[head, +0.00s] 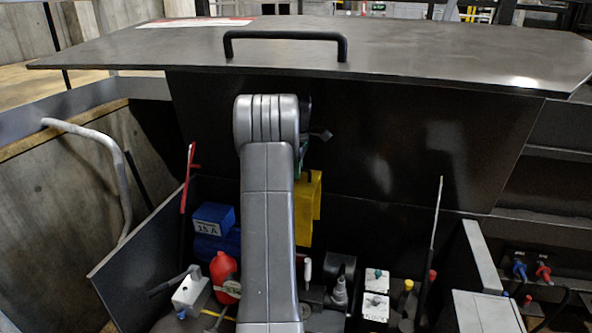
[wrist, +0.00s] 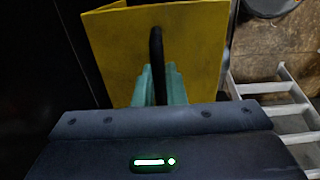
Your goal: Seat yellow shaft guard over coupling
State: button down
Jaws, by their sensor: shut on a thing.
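The yellow shaft guard (head: 309,208) hangs in the air in the head view, just right of my arm and above the machinery. It is a bent sheet with a black handle. My gripper (head: 300,158) is mostly hidden behind my arm there, with a bit of green finger showing. In the wrist view, the green fingers of my gripper (wrist: 158,88) are shut on the black handle of the yellow shaft guard (wrist: 200,52). I cannot make out the coupling; my arm and the guard may hide it.
A raised dark lid with a black handle (head: 285,37) spans the top. Below are a blue box (head: 213,218), a red bottle (head: 224,272), white switch boxes (head: 376,292) and a thin upright rod (head: 434,225). A ladder-like frame (wrist: 285,105) shows at right in the wrist view.

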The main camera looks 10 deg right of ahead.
jog(key=shift+w+d+p, duration=1.5)
jog(key=shift+w+p, duration=1.8)
jog(key=shift+w, duration=0.3)
jog(key=shift+w+f+b, duration=0.1)
jog(key=shift+f+b, duration=8.35)
jog(key=shift+f, duration=10.2)
